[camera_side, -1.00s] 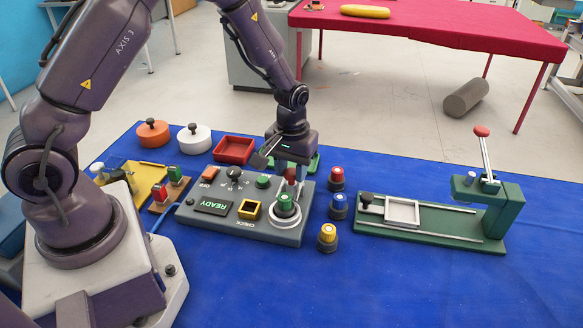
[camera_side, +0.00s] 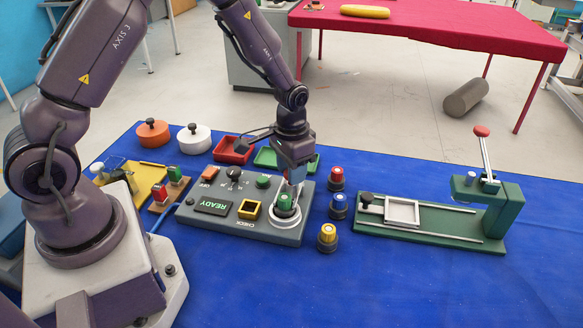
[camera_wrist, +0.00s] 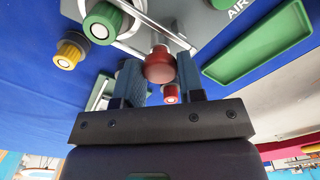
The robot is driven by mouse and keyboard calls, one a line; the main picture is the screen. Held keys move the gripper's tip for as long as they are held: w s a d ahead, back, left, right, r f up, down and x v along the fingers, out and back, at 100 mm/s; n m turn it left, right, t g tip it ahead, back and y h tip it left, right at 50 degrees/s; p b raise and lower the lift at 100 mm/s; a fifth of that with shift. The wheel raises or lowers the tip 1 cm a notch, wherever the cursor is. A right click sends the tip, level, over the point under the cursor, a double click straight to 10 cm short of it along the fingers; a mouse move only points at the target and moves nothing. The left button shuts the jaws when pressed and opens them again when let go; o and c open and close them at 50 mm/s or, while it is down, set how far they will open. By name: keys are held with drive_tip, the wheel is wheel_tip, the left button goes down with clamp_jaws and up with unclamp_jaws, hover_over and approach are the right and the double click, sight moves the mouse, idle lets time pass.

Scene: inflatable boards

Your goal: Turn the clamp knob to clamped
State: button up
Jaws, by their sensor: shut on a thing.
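The clamp knob (camera_wrist: 160,66) is a round red ball, seen close in the wrist view between the two fingers of my gripper (camera_wrist: 159,78). My gripper is shut on it; in the side view my gripper (camera_side: 292,178) hides it. The knob sits by thin metal bars (camera_wrist: 130,8), next to a green-topped round piece (camera_side: 285,201) in a metal ring on the grey console (camera_side: 262,236). The green-topped piece (camera_wrist: 102,22) also shows at the upper left of the wrist view. The console display (camera_side: 214,207) reads READY.
A green fixture (camera_side: 420,232) with an upright red-tipped lever stands further right. A red tray (camera_side: 233,150) and a green tray (camera_side: 266,158) lie behind. The blue mat's front is clear.

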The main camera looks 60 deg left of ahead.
idle(0.4)
drive_tip(key=o, duration=0.9)
wheel_tip(320, 180, up, 13)
drive_tip(key=s+d+r+t, duration=0.1)
drive_tip(key=s+r+t, duration=0.1)
drive_tip(key=s+r, duration=0.2)
drive_tip(key=s+d+r+t, duration=0.1)
drive_tip(key=s+r, duration=0.4)
drive_tip(key=s, duration=0.3)
drive_tip(key=s+d+r+t, duration=0.2)
drive_tip(key=s+r, duration=0.2)
drive_tip(key=s, duration=0.3)
drive_tip(key=shift+r+t, duration=0.25)
drive_tip(key=shift+t, duration=0.05)
